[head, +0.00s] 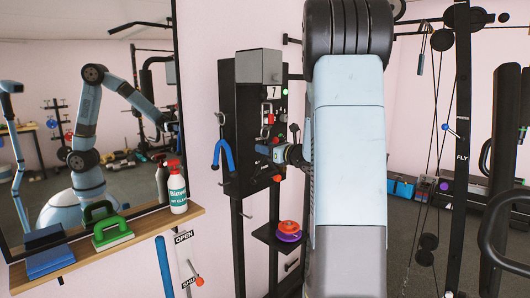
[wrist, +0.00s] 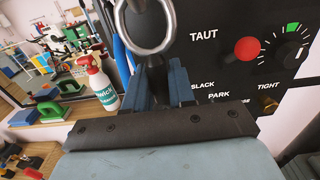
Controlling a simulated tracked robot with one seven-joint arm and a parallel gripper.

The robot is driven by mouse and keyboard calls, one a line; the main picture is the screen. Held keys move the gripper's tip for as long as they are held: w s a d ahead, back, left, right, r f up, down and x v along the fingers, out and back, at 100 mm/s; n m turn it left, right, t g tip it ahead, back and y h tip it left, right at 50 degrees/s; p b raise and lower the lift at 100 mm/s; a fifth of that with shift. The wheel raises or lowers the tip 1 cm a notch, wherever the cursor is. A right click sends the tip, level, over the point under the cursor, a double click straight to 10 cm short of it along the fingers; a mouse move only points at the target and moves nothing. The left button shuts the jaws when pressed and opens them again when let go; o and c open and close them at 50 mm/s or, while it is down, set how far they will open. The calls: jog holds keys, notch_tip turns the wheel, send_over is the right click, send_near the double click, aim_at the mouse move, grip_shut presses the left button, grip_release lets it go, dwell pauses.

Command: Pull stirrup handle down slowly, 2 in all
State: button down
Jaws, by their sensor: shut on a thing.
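A blue stirrup-shaped handle (head: 223,156) hangs at the left side of the black machine box in the head view. A blue strip (wrist: 122,56), probably part of it, shows left of the box in the wrist view. My gripper (head: 279,153) is at the front of the box, right of and apart from the blue handle. In the wrist view my gripper (wrist: 156,88) is shut on a dark piece (wrist: 157,76) below a metal ring (wrist: 150,30). Its lower part is hidden between the fingers, so I cannot tell exactly what it is.
The panel (wrist: 215,60) carries TAUT, SLACK and PARK labels, a red knob (wrist: 247,49) and a dial (wrist: 291,47). A wooden shelf (head: 150,224) at left holds a spray bottle (head: 177,187) and a green-handled block (head: 112,237). Coloured discs (head: 289,230) lie on a lower shelf.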

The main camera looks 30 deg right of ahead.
jog(key=shift+f, duration=0.15)
jog(key=c, duration=0.9)
grip_release()
jog(key=shift+o, duration=0.2)
jog(key=v, duration=1.4)
jog(key=s+a+n+g+y, duration=0.2)
jog(key=s+a+n+g, duration=0.3)
jog(key=a+n, duration=0.5)
jog(key=s+a+n+g+y, duration=0.1)
jog(key=s+a+n+g, duration=0.45)
jog(key=a, duration=0.75)
jog(key=s+a+n+h, duration=0.1)
jog(key=s+n+h, duration=0.8)
jog(key=s+n, duration=0.4)
jog(key=f+n+g, duration=0.1)
jog(key=n, duration=0.2)
jog(key=shift+s+a, duration=0.2)
jog(key=shift+s, duration=0.05)
